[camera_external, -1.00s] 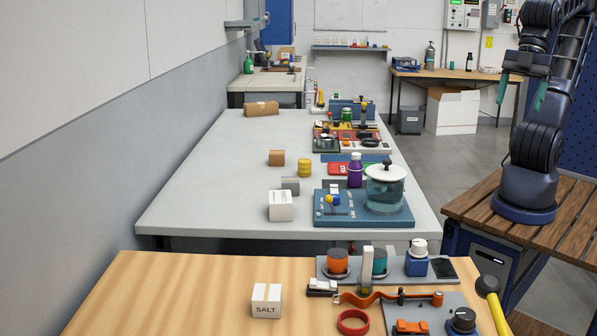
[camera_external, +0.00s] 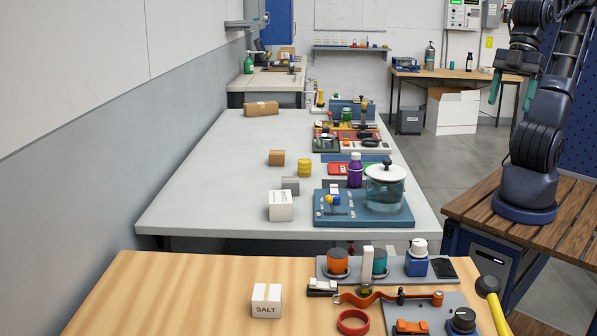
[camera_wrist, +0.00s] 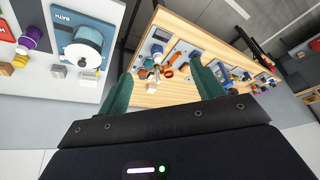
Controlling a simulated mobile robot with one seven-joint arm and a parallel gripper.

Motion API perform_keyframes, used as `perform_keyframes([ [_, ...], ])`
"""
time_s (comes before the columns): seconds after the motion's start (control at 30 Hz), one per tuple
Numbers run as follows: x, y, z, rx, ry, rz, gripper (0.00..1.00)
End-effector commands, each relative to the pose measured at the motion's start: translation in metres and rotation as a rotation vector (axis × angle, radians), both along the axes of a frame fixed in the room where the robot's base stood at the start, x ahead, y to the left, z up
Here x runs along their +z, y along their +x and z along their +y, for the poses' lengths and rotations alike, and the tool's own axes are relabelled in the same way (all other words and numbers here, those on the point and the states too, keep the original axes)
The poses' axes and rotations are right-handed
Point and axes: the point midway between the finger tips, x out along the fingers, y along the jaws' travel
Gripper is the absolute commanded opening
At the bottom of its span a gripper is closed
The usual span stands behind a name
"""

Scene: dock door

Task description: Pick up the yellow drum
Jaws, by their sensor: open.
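The yellow drum (camera_external: 305,168) is a short ribbed cylinder standing upright on the grey table, between a brown block and a purple bottle. In the wrist view it seems to be the small yellow shape (camera_wrist: 20,61) near the left edge. My gripper (camera_external: 511,94) is raised at the right, well away from the drum, with its green fingers pointing down. In the wrist view its two fingers (camera_wrist: 160,72) are spread apart with nothing held between them.
A blue tray with a lidded glass bath (camera_external: 385,190) stands to the right. The table's left half (camera_external: 205,185) is clear.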

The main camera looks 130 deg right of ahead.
Motion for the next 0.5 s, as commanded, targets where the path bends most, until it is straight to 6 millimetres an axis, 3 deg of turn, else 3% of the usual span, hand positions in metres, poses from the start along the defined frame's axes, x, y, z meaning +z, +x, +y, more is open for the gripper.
perform_keyframes([
  [0.27,-0.007,0.062,-0.060,-0.218,0.067,0.015,0.67],
  [0.5,-0.023,0.105,-0.128,-0.415,0.106,0.021,0.67],
])
